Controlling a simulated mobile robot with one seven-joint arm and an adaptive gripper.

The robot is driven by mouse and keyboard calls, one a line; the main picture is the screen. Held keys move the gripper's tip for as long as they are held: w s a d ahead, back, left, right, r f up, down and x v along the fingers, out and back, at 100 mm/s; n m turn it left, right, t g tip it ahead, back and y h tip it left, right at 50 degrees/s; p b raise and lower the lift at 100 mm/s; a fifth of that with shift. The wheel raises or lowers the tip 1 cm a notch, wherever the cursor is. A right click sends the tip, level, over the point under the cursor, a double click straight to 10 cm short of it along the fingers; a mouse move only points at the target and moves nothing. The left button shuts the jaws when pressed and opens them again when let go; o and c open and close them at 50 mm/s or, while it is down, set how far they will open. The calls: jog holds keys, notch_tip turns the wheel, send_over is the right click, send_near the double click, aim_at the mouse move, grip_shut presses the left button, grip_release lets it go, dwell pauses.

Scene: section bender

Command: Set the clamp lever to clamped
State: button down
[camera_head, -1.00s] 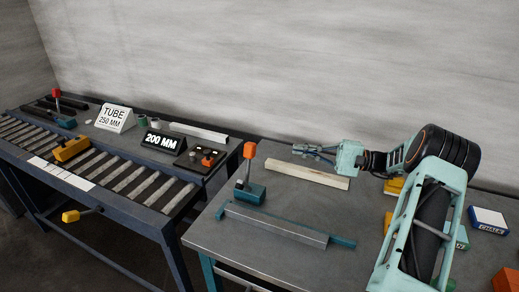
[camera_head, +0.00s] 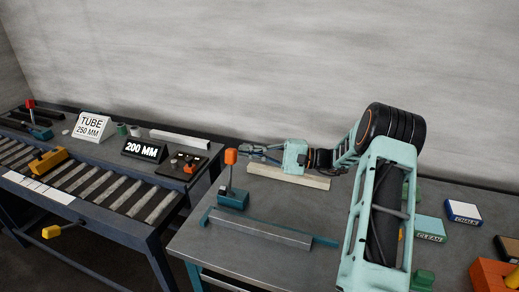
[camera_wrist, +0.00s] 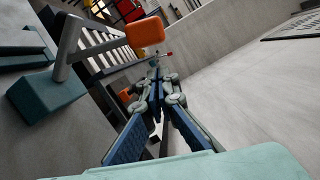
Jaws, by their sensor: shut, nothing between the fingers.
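A lever with an orange knob (camera_head: 231,157) stands nearly upright on a teal block (camera_head: 233,198) at the left end of the near table. In the wrist view its orange knob (camera_wrist: 145,32) is above and left of my fingertips, and its teal block (camera_wrist: 45,108) is at the left. My gripper (camera_head: 244,150) is shut and empty, just right of the knob in the head view. In the wrist view my gripper (camera_wrist: 156,78) shows its blue fingers together. I cannot tell whether it touches the lever.
A pale wooden bar (camera_head: 288,176) lies under my gripper. A long grey bar with teal ends (camera_head: 260,230) lies in front of the lever. A roller table (camera_head: 150,205) with signs stands at left, with another red-knobbed lever (camera_head: 31,104). Boxes (camera_head: 463,212) lie at right.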

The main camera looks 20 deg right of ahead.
jog(key=shift+s+a+r, duration=0.2)
jog(key=shift+s+a, duration=0.1)
jog(key=shift+s, duration=0.2)
jog(key=shift+s+a+r, duration=0.2)
jog(key=shift+s+a, duration=0.1)
jog(key=shift+s, duration=0.2)
jog(key=shift+s+a, duration=0.1)
jog(key=s+a+n+h+b, duration=0.1)
jog(key=s+a+n+b, duration=0.2)
jog(key=b, duration=0.6)
jog(key=s+a+f+n+h+b, duration=0.1)
jog(key=s+a+n+b, duration=0.3)
jog(key=s+n+b, duration=0.3)
jog(key=b, duration=0.2)
jog(key=shift+a+n+g+h+b, duration=0.2)
jog(key=shift+n+g+h+b, duration=0.1)
jog(key=shift+n+h+b, duration=0.1)
jog(key=shift+s+f, duration=0.1)
jog(key=shift+s, duration=0.05)
